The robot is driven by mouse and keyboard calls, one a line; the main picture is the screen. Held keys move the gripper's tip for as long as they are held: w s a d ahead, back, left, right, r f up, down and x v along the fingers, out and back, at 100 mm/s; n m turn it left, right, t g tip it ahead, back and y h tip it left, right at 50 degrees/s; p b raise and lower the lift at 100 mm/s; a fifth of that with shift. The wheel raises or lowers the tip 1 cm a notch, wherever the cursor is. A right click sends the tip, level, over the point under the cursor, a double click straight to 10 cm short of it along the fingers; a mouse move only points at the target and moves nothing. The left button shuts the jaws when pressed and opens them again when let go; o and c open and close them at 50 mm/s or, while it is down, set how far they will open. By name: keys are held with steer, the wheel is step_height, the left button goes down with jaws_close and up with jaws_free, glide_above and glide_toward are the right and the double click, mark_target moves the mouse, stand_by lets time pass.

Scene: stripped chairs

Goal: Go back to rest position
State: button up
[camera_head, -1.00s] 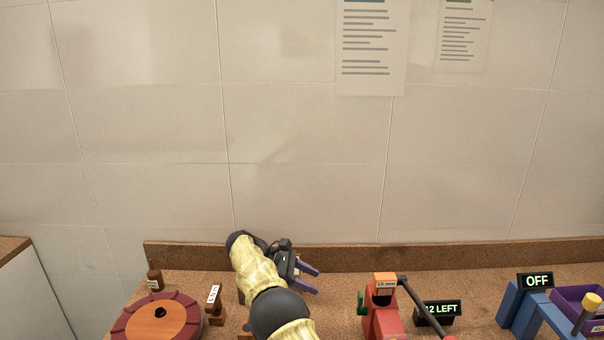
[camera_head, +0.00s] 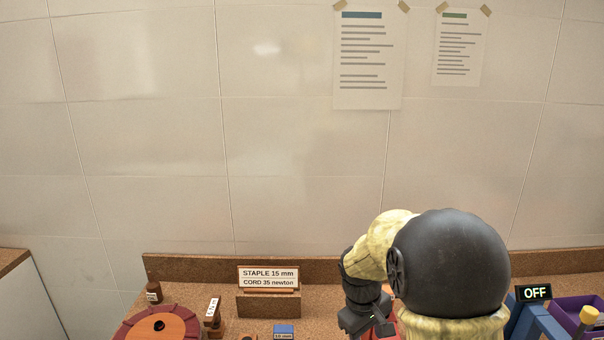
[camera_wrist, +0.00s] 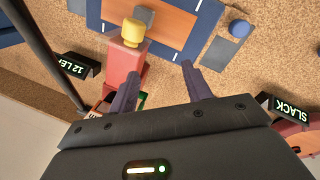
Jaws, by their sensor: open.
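My gripper (camera_head: 366,322) shows low in the head view, right of the middle, with my arm bent up large beside it. It points down, and its tips are out of that frame. In the wrist view my gripper (camera_wrist: 158,82) has its two dark purple fingers apart, with nothing held between them. A red device (camera_wrist: 121,68) with a yellow knob (camera_wrist: 133,32) lies below and beside the left finger in that view. My arm hides most of that part of the bench in the head view.
A sign reading STAPLE 15 mm, CORD 35 newton (camera_head: 268,274) stands at the bench's back. A round red-and-orange turntable (camera_head: 175,325) is at left. An OFF display (camera_head: 534,293) and purple tray (camera_head: 565,308) are at right. The wrist view shows a SLACK display (camera_wrist: 284,112).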

steer(key=s+m+t+y, duration=0.2)
steer(key=s+m, duration=0.4)
steer(key=s, duration=0.8)
steer(key=shift+d+r+m+p, duration=0.15)
steer(key=shift+d+m+p, duration=0.15)
steer(key=shift+d, duration=0.15)
steer(key=shift+s, duration=0.1)
stand_by(0.6)
